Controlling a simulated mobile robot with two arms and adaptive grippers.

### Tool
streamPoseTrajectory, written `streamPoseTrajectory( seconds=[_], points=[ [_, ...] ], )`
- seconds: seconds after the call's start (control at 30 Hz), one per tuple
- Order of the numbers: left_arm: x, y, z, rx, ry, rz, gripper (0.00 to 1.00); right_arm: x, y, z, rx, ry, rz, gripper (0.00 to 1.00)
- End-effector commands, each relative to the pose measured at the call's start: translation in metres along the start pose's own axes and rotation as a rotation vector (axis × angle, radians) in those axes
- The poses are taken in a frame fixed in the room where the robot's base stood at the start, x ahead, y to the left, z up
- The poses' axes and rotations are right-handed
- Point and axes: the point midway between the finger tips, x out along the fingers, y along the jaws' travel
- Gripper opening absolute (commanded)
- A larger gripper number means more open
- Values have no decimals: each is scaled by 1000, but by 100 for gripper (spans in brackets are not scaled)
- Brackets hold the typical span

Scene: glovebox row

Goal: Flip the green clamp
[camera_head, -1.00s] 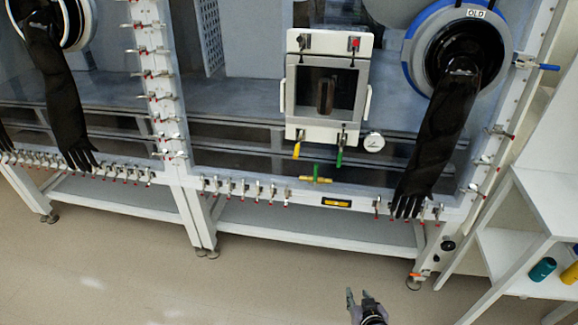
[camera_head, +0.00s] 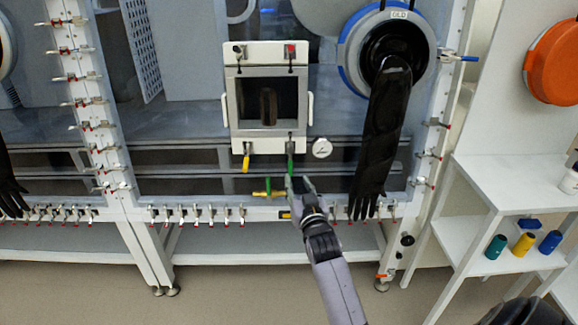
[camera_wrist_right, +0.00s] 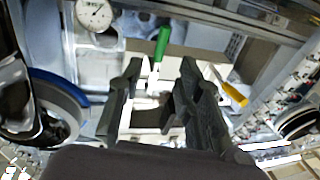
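The green clamp (camera_head: 290,158) hangs from the lower right edge of a white-framed box door (camera_head: 236,131) on the glovebox front. Its green handle also shows in the right wrist view (camera_wrist_right: 162,43), just beyond and between my fingertips. My right gripper (camera_head: 298,183) is raised just below the clamp; in the right wrist view its fingers (camera_wrist_right: 160,72) are spread apart with nothing held between them. I cannot tell whether a finger touches the clamp. My left gripper is not in view.
A yellow clamp (camera_head: 246,162) hangs left of the green one. A round gauge (camera_head: 322,148) and a black glove (camera_head: 376,150) are to the right. A green-and-yellow valve (camera_head: 268,193) sits below. A white shelf (camera_head: 500,186) holds coloured bottles.

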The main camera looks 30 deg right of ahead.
Motion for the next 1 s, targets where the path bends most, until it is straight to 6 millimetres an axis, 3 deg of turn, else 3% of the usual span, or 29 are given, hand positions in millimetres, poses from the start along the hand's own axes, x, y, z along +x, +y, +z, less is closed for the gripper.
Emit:
streamPoseTrajectory(
  seconds=[0.2,0.43,0.87,1.0],
  points=[
    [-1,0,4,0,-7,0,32,49,0,-1,-1,1,0,32],
    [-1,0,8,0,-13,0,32,82,0,0,0,0,0,32],
    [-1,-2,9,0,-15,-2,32,93,0,0,0,0,0,32],
    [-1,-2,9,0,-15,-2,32,92,0,0,0,0,0,25]
  ],
)
